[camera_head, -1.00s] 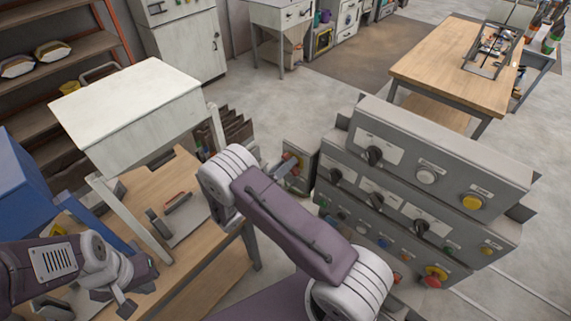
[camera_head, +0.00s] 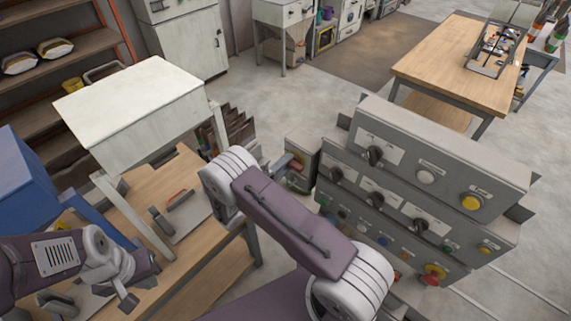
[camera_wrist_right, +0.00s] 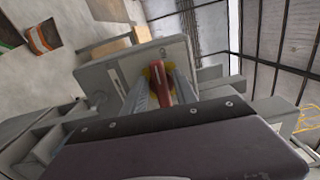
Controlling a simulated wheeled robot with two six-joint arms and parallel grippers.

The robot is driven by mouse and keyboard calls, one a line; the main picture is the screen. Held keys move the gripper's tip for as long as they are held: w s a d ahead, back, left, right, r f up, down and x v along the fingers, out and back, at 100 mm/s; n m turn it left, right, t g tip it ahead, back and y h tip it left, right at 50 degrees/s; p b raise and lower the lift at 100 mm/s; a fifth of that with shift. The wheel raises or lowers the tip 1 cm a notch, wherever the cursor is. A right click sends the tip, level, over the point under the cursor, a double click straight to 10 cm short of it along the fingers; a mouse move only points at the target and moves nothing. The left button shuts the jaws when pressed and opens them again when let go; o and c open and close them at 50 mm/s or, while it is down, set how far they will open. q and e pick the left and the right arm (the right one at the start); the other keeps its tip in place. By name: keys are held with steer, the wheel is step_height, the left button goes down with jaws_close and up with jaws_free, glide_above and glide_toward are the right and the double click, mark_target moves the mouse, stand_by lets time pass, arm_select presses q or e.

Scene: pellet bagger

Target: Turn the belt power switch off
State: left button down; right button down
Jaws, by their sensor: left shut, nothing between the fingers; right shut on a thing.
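The belt power switch is a red handle (camera_wrist_right: 158,82) on a yellow plate, on the front of a grey box (camera_wrist_right: 115,76). In the head view the grey box (camera_head: 306,152) stands just left of the large control panel, with a little of the red handle (camera_head: 296,166) showing. My right gripper (camera_wrist_right: 162,90) is shut on the red handle, one finger on each side. In the head view my right arm partly hides this gripper. The box's markings are too small to read. My left gripper (camera_head: 128,300) is shut and empty over the wooden bench at lower left.
The grey control panel (camera_head: 440,150) with several knobs and buttons, including a red one (camera_head: 434,272), stands close to the right of my right arm. A wooden bench (camera_head: 215,245) with a white-topped machine (camera_head: 130,105) is at left. Open floor lies behind.

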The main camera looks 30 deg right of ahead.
steer(key=shift+n, duration=0.3)
stand_by(0.4)
steer(key=c, duration=1.3)
jaws_free()
steer(key=b+v, duration=0.3)
steer(key=v, duration=0.6)
steer(key=shift+b, duration=0.3)
